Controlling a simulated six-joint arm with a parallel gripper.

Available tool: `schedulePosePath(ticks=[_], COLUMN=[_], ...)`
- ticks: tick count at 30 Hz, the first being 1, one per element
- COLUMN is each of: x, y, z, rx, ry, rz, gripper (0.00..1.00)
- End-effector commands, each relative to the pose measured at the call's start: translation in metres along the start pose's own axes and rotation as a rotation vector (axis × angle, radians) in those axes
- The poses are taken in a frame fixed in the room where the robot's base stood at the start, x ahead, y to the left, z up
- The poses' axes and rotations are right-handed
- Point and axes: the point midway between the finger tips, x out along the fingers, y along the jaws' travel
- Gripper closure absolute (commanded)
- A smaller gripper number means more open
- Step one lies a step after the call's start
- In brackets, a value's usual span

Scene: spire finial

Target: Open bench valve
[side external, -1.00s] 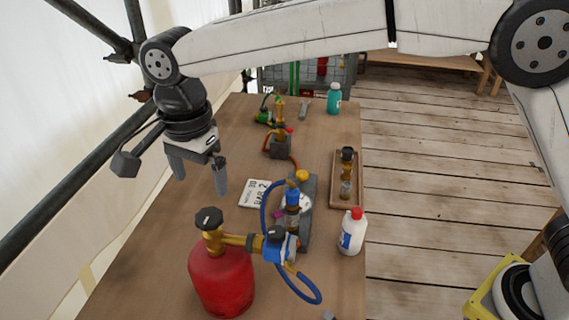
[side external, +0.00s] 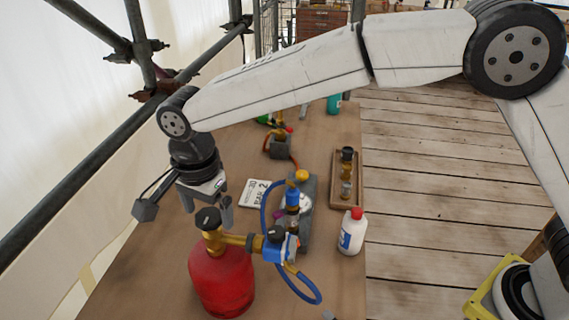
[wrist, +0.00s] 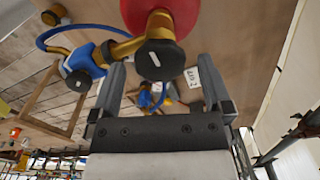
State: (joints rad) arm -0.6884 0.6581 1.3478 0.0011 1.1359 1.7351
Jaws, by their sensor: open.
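A red gas cylinder (side external: 222,280) stands at the near end of the bench. A brass valve (side external: 212,240) with a black knob (side external: 208,218) tops it. A blue regulator (side external: 279,246) with a black knob joins it on the right. My gripper (side external: 207,208) is open and empty, pointing down close over the cylinder's knob. In the wrist view the knob (wrist: 155,60) appears between the fingertips, but I cannot tell if they reach its height or touch it. A grey block (side external: 308,215) behind the regulator carries a blue-capped fitting (side external: 293,194) and a gauge. Which valve is the bench valve is not marked.
A blue hose (side external: 310,297) loops from the regulator. A white bottle with a red cap (side external: 351,234) and a wooden tray (side external: 334,196) holding a brass fitting stand to the right. A white card (side external: 254,193) lies behind the cylinder. The bench's left side is fairly clear.

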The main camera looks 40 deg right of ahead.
Motion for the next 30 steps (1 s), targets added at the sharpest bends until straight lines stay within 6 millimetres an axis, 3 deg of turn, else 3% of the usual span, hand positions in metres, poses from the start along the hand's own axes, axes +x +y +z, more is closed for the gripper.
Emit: schedulePosePath(ticks=[10,18,19,30], x=[0.0036,0.0033,0.0033,0.0030], y=[-0.0001,-0.0001,-0.0001,-0.0001], z=[0.0000,0.0000,0.0000,-0.0001], rx=[0.000,0.000,0.000,-0.047], ry=[0.000,0.000,0.000,0.000], rz=[-0.001,-0.001,-0.001,-0.001], gripper=[0.00,0.86,0.91,0.91])
